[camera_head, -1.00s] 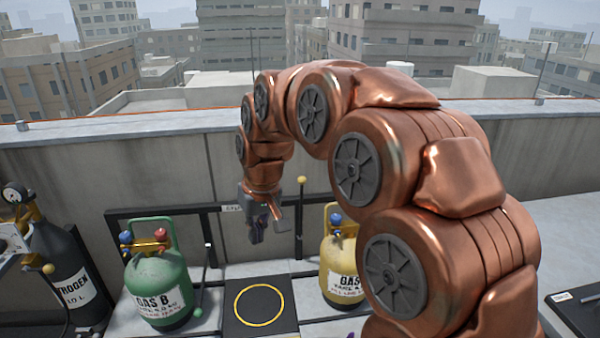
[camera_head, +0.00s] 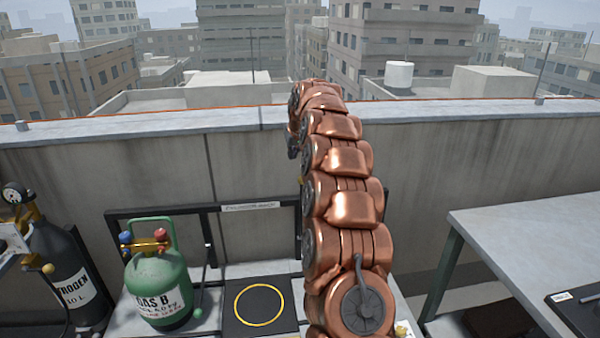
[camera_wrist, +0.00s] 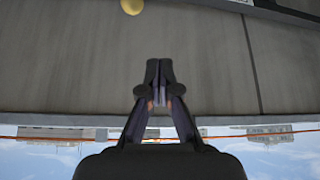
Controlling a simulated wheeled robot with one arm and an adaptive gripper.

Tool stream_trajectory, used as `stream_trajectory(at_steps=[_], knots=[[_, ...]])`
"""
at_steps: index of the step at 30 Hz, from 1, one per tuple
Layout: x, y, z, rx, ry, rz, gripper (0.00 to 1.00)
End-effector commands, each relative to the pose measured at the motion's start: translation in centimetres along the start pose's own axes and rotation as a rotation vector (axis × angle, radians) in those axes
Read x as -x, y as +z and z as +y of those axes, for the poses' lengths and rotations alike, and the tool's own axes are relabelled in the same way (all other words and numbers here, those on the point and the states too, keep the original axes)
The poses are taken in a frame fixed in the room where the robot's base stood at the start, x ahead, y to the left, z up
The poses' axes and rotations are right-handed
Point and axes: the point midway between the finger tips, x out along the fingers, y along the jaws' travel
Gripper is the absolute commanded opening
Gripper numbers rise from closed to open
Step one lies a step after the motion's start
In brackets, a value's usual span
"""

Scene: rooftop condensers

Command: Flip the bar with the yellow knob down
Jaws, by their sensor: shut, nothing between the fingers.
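The yellow knob (camera_wrist: 131,6) shows at the top edge of the wrist view, cut off by the frame; its bar is out of that view. In the head view my arm hides the knob and bar. My gripper (camera_wrist: 159,72) is shut and empty, its fingertips together in front of the grey wall. The wrist view is upside down, with sky at the bottom, so the knob lies lower than the fingertips. They look apart. In the head view only a dark bit of my gripper (camera_head: 293,146) shows beside my arm, near the wall top.
A black rack rail (camera_head: 165,209) with a label plate (camera_head: 250,206) runs along the concrete wall (camera_head: 120,170). A green gas cylinder (camera_head: 158,285) stands left of a black pad with a yellow ring (camera_head: 232,310). A dark nitrogen cylinder (camera_head: 65,270) is far left. A grey table (camera_head: 520,230) is right.

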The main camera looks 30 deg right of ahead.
Motion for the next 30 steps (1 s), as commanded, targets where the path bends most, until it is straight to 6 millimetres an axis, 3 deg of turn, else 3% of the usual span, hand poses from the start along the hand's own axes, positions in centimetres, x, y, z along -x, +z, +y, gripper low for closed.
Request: stream_trajectory(at_steps=[3, 8, 20, 30], knots=[[-1.1, -0.8, 2.0, -0.011, 0.027, 0.022, 0.00], [-1.5, -1.4, 3.2, -0.016, 0.043, 0.038, 0.00], [-1.6, -1.4, 3.3, -0.016, 0.044, 0.039, 0.00], [-4.7, -1.6, 3.4, -0.015, 0.045, 0.038, 0.00]])
